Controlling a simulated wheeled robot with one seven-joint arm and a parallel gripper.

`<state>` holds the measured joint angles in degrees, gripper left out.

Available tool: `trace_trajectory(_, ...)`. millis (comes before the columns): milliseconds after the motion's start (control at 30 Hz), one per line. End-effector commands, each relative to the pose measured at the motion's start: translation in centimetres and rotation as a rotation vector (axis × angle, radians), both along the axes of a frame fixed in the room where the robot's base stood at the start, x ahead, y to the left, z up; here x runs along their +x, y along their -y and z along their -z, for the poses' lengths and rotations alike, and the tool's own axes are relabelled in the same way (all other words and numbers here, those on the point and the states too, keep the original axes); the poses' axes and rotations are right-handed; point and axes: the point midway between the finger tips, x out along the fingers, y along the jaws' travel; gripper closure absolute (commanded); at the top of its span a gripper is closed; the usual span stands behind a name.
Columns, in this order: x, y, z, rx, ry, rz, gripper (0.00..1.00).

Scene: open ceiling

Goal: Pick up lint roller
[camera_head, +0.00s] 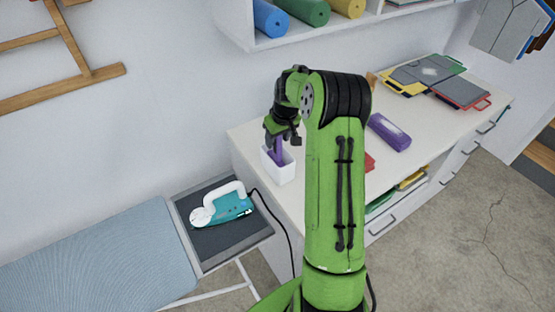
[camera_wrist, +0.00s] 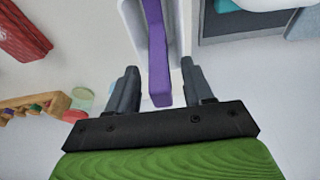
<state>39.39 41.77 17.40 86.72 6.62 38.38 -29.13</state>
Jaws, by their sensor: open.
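A purple handle, which looks like the lint roller (camera_wrist: 158,55), stands in a white holder (camera_head: 279,168) near the left end of the white counter. The handle also shows in the head view (camera_head: 277,150), just below my gripper. My gripper (camera_wrist: 158,80) is open, with one dark finger on each side of the handle's end in the wrist view. I cannot tell whether either finger touches it. The roller's other end is hidden in the holder.
An ironing board (camera_head: 95,262) with a teal iron (camera_head: 226,206) stands at left. A shelf (camera_head: 300,32) with rolled mats hangs above.

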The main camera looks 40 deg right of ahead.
Motion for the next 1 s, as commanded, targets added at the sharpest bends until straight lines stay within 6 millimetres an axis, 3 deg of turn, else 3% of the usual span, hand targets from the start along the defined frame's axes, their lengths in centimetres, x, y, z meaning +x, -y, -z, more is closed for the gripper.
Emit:
trace_trajectory(100,0.5,-0.1,1.6,0.001,0.0,-0.002,0.49)
trace_trajectory(333,0.6,0.0,1.9,0.0,0.001,-0.001,0.49)
trace_trajectory(667,0.6,0.0,1.9,0.0,0.001,-0.001,0.98)
trace_trajectory(1000,0.6,0.0,1.5,0.0,0.002,-0.001,1.0)
